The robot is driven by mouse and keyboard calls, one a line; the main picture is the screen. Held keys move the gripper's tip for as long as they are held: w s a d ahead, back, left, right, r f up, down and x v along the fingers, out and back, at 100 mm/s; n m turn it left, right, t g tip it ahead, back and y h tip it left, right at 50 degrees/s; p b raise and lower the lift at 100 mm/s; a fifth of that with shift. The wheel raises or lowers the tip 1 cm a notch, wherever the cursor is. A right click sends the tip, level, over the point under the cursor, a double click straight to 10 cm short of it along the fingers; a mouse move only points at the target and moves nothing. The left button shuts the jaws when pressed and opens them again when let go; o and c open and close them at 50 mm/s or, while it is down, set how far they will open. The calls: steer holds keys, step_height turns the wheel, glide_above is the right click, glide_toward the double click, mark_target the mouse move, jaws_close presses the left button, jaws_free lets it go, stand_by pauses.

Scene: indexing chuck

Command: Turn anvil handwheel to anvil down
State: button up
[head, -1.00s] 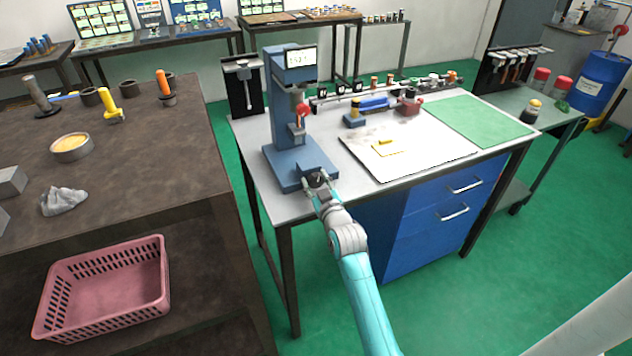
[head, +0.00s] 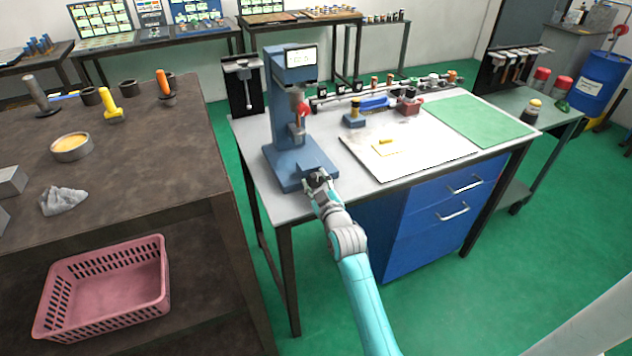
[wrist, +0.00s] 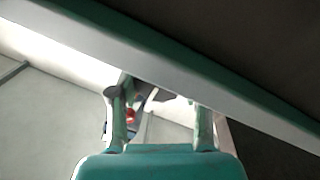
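The blue bench tester (head: 285,120) with a small display (head: 301,57) and a red-tipped part stands at the left end of the white-topped bench. A small dark handwheel (head: 318,176) is low at the front of its base. My gripper (head: 317,183) is right at the handwheel, its fingers beside it and largely covering it. In the wrist view, my two fingers (wrist: 162,125) stand well apart, with a red spot and dark and pale parts seen past them. Whether they press on the wheel is unclear. The anvil's height is too small to judge.
A row of small parts runs behind. A brown workbench (head: 130,180) is at the left. A pale diagonal edge (wrist: 170,70) crosses the wrist view near my fingers.

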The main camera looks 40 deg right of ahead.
steer(key=o, duration=0.4)
steer(key=shift+o, duration=0.2)
steer(key=v, duration=1.2)
steer(key=shift+f, duration=0.2)
steer(key=s+a+f+y, duration=0.2)
steer(key=s+a+f, duration=0.2)
steer(key=s+a, duration=0.4)
steer(key=s+a+f+y, duration=0.1)
steer(key=s+a+f, duration=0.3)
steer(key=s+a, duration=0.5)
steer(key=s+a+r+g+y, duration=0.1)
steer(key=s+a+r+y, duration=0.1)
steer(key=s, duration=0.9)
steer(key=s+a+r+m+y, duration=0.1)
steer(key=s+a+r, duration=0.1)
steer(key=s, duration=0.8)
steer(key=shift+s+a+r+g+y, duration=0.15)
steer(key=shift+s+a+g+y, duration=0.25)
steer(key=shift+a, duration=0.05)
